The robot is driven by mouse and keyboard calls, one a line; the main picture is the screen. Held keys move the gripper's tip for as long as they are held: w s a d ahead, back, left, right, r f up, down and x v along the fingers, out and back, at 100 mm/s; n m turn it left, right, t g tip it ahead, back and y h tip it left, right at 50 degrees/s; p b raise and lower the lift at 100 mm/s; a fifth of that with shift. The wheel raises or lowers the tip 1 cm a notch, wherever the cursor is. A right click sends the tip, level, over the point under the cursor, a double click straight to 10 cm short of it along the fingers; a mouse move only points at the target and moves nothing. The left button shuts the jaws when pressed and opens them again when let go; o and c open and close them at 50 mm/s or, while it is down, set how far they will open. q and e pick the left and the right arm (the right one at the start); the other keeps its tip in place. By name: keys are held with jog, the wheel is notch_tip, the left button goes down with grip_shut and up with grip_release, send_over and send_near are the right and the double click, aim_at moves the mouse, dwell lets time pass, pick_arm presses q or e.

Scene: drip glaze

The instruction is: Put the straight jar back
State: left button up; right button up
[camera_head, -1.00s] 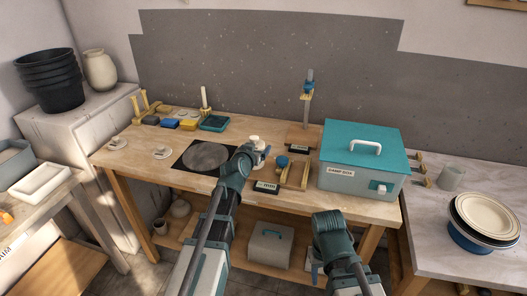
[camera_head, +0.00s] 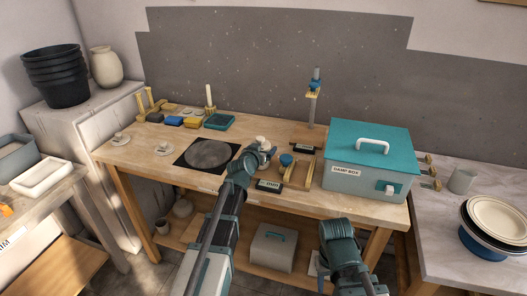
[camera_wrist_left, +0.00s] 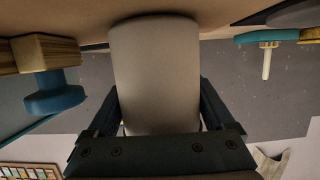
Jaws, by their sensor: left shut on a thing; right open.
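The straight jar is a plain pale grey cylinder (camera_wrist_left: 155,75) filling the middle of the left wrist view, with a finger on each side. In the head view only its pale top (camera_head: 261,140) shows above my left gripper (camera_head: 262,153). That gripper is shut on the jar over the workbench, right of the round grey disc (camera_head: 208,154) on its black square. Whether the jar's base touches the bench is hidden. My right gripper (camera_head: 318,266) is open, low in front of the bench, partly hidden by its own arm.
Right of the jar are a small black display (camera_head: 269,185), a wooden holder with a blue knob (camera_head: 286,160) and a teal-lidded damp box (camera_head: 368,160). A clamp stand (camera_head: 313,100) rises behind. A teal tray (camera_head: 219,122) and blocks lie at the back left. Bare bench (camera_head: 240,137) lies behind the disc.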

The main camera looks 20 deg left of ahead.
pick_arm(q)
jog(key=shift+f, duration=0.1)
jog(key=o, duration=1.4)
jog(key=shift+c, duration=0.2)
jog(key=shift+s+r, duration=0.25)
jog(key=p+v, duration=0.3)
jog(key=v, duration=0.8)
jog(key=shift+s, duration=0.25)
